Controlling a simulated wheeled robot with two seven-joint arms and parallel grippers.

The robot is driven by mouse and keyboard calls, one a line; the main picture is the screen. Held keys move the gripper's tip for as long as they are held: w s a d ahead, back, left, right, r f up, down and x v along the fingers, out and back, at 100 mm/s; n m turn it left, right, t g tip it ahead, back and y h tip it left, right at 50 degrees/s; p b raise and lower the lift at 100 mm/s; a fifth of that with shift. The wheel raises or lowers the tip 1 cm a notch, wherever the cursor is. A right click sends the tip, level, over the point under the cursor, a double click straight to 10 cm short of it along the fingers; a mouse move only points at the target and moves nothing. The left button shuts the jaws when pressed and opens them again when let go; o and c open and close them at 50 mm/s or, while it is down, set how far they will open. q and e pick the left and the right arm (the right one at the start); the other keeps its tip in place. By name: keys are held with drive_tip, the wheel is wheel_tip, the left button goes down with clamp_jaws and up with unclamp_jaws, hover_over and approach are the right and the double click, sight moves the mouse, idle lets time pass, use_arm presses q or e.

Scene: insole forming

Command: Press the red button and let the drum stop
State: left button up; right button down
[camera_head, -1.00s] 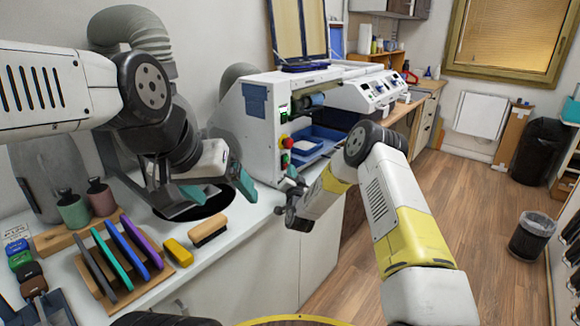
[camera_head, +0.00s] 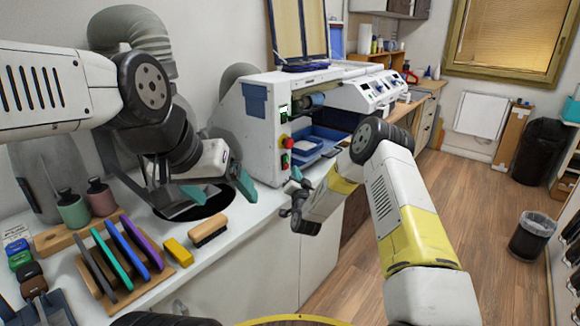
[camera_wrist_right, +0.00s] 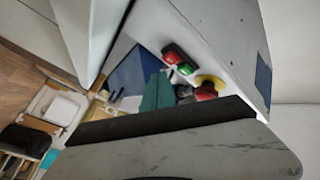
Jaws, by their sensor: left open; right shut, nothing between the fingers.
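The white machine (camera_head: 258,130) stands at the back of the bench. A red mushroom button on a yellow base shows on it in the right wrist view (camera_wrist_right: 207,91), beside a red-and-green switch (camera_wrist_right: 180,61). In the head view the red button (camera_head: 284,137) is small, on the machine's front. A grey-blue roller (camera_head: 314,100), apparently the drum, sits in its upper opening; I cannot tell whether it turns. My right gripper (camera_head: 297,173) is shut and empty, its teal tips just below and in front of the buttons, apparently apart from them. My left gripper (camera_head: 220,188) is open and empty over the bench.
A brush (camera_head: 208,231), a yellow block (camera_head: 177,252) and a rack of coloured plates (camera_head: 125,262) stand on the bench at left. A dark round opening (camera_head: 205,208) lies beneath my left gripper. A blue tray (camera_head: 308,146) sits in the machine.

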drive_tip(key=s+d, duration=0.2)
drive_tip(key=d, duration=0.1)
drive_tip(key=shift+s+d, duration=0.3)
idle(0.4)
wheel_tip(320, 180, up, 11)
drive_tip(key=d+n+g+y, duration=0.1)
drive_tip(key=n+g, duration=0.2)
drive_tip(key=s+d+r+n+g, duration=0.2)
drive_tip(key=s+d+r+g, duration=0.15)
drive_tip(key=s+r, duration=0.55)
drive_tip(key=s+d+g, duration=0.2)
drive_tip(key=s+d, duration=0.1)
drive_tip(key=s, duration=0.9)
drive_tip(key=s+d+r+g+h, duration=0.1)
drive_tip(key=s+d+g, duration=0.1)
drive_tip(key=s, duration=1)
drive_tip(key=s+d+r+n+g, duration=0.1)
drive_tip(key=s+d+g, duration=0.1)
drive_tip(key=s, duration=1)
drive_tip(key=shift+s+d+r+g+h, duration=0.2)
drive_tip(key=shift+d+g+h, duration=0.2)
drive_tip(key=shift+d, duration=0.4)
